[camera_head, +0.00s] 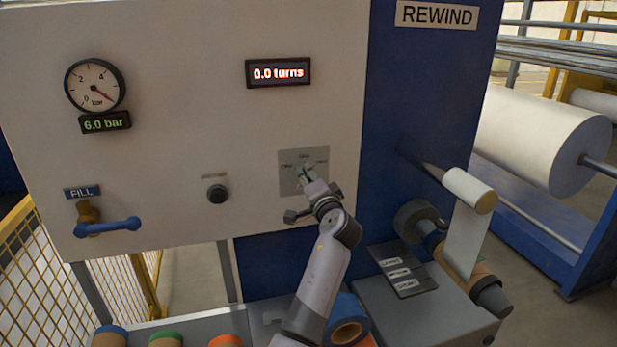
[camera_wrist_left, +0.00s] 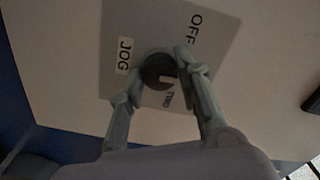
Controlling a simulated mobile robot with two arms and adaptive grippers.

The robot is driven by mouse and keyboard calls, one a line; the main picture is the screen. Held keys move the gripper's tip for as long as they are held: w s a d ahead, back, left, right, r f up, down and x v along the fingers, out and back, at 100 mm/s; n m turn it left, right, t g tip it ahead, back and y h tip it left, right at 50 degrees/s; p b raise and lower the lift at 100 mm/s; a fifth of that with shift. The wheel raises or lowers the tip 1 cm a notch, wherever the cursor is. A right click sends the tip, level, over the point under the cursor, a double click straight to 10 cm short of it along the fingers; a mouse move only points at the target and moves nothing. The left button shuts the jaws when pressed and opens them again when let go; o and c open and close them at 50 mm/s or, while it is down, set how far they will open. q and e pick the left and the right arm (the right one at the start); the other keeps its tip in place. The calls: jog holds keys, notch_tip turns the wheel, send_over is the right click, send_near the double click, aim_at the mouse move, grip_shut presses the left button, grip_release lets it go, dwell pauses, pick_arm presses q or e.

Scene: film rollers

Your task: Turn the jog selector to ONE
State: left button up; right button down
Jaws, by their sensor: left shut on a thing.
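The jog selector is a dark round knob (camera_wrist_left: 157,66) on a grey square plate (camera_head: 287,185) fixed to the white panel. In the left wrist view the plate (camera_wrist_left: 215,50) shows a JOG label on the left and an OFF label at upper right. A small label on the near side is partly covered, and I cannot read it surely. My left gripper (camera_head: 307,177) reaches the plate from below. In the left wrist view its fingers (camera_wrist_left: 158,78) are shut on the knob, one on each side. The pointer direction is not clear. My right gripper is not in view.
A black push button (camera_head: 217,193) sits left of the plate. A blue-handled FILL valve (camera_head: 108,228) and a gauge (camera_head: 95,86) are farther left. The display (camera_head: 278,72) reads 0.0 turns. Rolls (camera_head: 350,325) stand below the panel, and a roller (camera_head: 470,190) juts out at right.

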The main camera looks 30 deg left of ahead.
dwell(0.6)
pick_arm(q)
jog(key=o, duration=1.1)
jog(key=shift+d, duration=0.1)
jog(key=shift+o, duration=0.2)
jog(key=shift+s+d, duration=0.1)
jog(key=shift+d, duration=0.05)
jog(key=v, duration=0.7)
